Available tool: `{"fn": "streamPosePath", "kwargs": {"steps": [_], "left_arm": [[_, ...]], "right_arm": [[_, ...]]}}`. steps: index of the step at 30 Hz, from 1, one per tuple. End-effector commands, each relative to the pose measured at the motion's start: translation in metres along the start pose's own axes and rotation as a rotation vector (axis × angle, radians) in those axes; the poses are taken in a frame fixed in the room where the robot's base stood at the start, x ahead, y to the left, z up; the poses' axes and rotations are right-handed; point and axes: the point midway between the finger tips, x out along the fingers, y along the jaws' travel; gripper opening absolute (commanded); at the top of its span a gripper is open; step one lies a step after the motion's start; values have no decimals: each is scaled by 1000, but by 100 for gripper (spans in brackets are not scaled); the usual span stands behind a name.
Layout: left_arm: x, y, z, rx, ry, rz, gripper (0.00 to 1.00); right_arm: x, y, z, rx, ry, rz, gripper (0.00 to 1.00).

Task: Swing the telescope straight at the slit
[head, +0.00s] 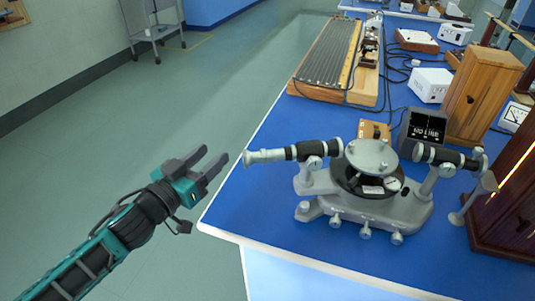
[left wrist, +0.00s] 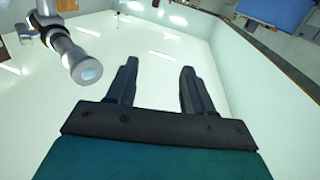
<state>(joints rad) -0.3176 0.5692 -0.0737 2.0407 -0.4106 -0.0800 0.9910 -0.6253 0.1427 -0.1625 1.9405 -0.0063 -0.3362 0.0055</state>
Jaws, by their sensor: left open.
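The spectrometer (head: 365,190) stands on the blue bench top, with a round grey table at its middle. Its telescope (head: 290,153) points left, its pale eyepiece end near the bench's left edge. The collimator (head: 445,157) is on the right side, beside a small stand. The slit itself is too small to make out. My left gripper (head: 206,166) is open and empty, just left of the eyepiece and apart from it, beyond the bench edge. In the left wrist view, the open fingers (left wrist: 150,85) show with the telescope's eyepiece (left wrist: 85,70) at upper left. My right gripper is not in view.
A wooden cabinet (head: 483,95) and a dark wooden case (head: 510,205) stand at the right. A black display box (head: 422,130) is behind the spectrometer. A long ribbed wooden apparatus (head: 335,60) lies farther back.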

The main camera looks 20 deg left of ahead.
Motion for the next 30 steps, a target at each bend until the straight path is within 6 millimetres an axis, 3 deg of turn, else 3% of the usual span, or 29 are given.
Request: {"fn": "streamPosePath", "kwargs": {"steps": [5,12,20,30], "left_arm": [[4,12,-24,-15,89,342,52],[-18,19,-25,-54,-14,712,52],[-30,22,-21,-79,-100,841,52],[9,66,-20,-81,-94,844,52]], "right_arm": [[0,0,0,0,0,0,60],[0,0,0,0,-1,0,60],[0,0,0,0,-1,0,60],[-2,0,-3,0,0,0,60]]}}
